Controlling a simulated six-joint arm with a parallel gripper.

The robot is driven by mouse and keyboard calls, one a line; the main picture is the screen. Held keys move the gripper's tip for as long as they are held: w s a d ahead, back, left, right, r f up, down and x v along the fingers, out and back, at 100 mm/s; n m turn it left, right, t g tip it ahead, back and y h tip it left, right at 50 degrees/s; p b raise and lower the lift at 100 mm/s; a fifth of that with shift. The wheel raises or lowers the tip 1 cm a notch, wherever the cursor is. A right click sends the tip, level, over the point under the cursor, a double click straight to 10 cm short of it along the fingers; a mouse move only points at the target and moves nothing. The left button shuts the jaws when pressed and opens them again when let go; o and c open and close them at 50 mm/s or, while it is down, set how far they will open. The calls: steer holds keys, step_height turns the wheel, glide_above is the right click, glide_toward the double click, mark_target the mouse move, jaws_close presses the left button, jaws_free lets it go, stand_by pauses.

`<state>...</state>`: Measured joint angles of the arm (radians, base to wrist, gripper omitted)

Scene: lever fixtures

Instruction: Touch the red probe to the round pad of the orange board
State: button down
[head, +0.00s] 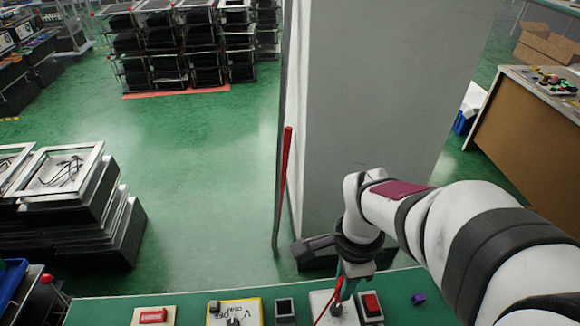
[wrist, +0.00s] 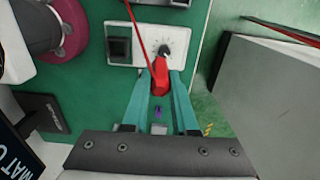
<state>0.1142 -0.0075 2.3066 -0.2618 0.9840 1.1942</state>
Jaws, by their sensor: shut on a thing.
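The red probe (wrist: 160,75) is between the teal fingers of my gripper (wrist: 163,82) in the wrist view, with a red lead running up from it. My gripper is shut on it. In the head view my gripper (head: 341,296) points down over the front of the green bench, and part of the red probe (head: 337,289) shows at its fingers.
A white dial plate (wrist: 148,31) and a black switch (wrist: 118,48) lie just beyond the probe. A red button box (head: 153,316) is at left. A grey pillar (head: 375,90) stands behind.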

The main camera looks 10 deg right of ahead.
steer(key=shift+w+a+r, duration=0.1)
steer(key=shift+w+r, duration=0.15)
steer(key=w+a+n, duration=0.2)
steer(key=w+a, duration=0.1)
steer(key=a, duration=0.6)
steer(key=w+a+n, duration=0.3)
steer(key=a, duration=0.6)
steer(key=s+a+n, duration=0.2)
steer(key=s+a, duration=0.4)
steer(key=a, duration=0.6)
steer(key=s+a+n, duration=0.2)
steer(key=s+a, duration=0.3)
steer(key=a, duration=0.7)
steer(key=shift+f, duration=3.2)
steer(key=shift+f, duration=0.6)
